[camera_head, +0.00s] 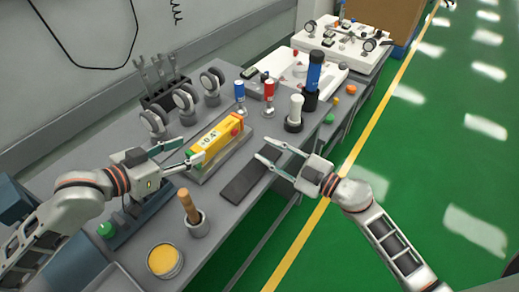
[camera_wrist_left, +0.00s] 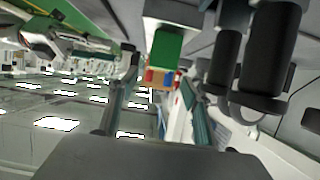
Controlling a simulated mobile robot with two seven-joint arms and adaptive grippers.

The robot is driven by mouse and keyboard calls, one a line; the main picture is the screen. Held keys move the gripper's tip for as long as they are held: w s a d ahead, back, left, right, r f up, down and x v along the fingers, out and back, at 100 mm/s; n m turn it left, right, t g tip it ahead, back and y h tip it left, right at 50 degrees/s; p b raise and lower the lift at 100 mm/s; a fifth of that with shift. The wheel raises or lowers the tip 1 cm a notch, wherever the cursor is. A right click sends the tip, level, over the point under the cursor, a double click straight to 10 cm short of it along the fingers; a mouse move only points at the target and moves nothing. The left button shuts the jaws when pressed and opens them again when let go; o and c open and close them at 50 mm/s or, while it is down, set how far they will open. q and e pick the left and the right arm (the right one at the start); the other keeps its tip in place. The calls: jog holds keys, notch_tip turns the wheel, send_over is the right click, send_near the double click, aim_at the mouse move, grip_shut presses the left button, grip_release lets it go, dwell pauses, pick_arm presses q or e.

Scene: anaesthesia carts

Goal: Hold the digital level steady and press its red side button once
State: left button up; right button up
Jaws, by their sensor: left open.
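The yellow digital level (camera_head: 215,139) lies on a grey base plate (camera_head: 238,150) on the bench, its display reading about 0.4°. Its red button (camera_head: 236,131) shows near the far end. My left gripper (camera_head: 188,151) is open at the level's near end, with one fingertip close to that end; I cannot tell whether they touch. My right gripper (camera_head: 264,150) is open and empty, to the right of the level, over a dark strip (camera_head: 249,178).
Round gauges (camera_head: 184,98) and a tool rack (camera_head: 160,84) stand behind the level. A wooden-handled tool in a cup (camera_head: 198,224) and a yellow-filled tin (camera_head: 164,261) are nearer.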

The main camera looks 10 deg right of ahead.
aim_at(203, 144)
pick_arm(q)
jog(key=shift+x, duration=3.9)
jog(key=shift+c, duration=0.5)
jog(key=c, duration=1.2)
grip_shut()
pick_arm(e)
grip_shut()
